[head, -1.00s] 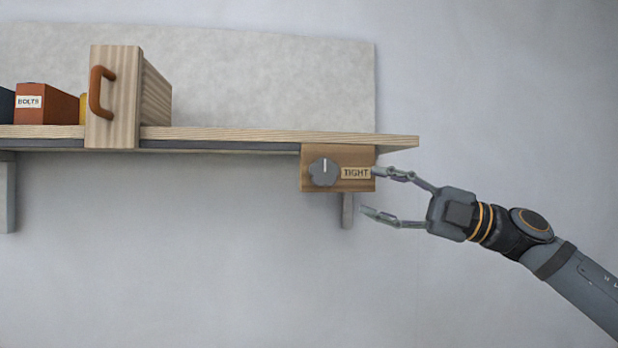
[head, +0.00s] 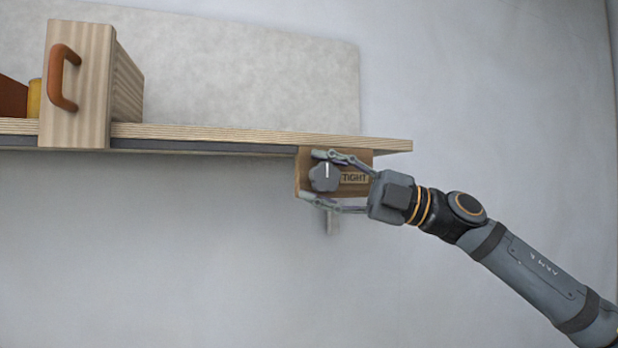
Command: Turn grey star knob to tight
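The grey star knob (head: 324,178) sits on the front of a small wooden block under the shelf's right end. A white mark on the knob points straight up. A label reading TIGHT (head: 355,178) is to the right of the knob. My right gripper (head: 313,176) comes in from the right with its fingers apart, one above the knob and one below it. Whether the fingertips touch the knob cannot be told. My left gripper is not in view.
The wooden shelf (head: 220,140) runs above the knob's block. A wooden box front with an orange handle (head: 62,78) stands on the shelf at left, beside a yellow and an orange item.

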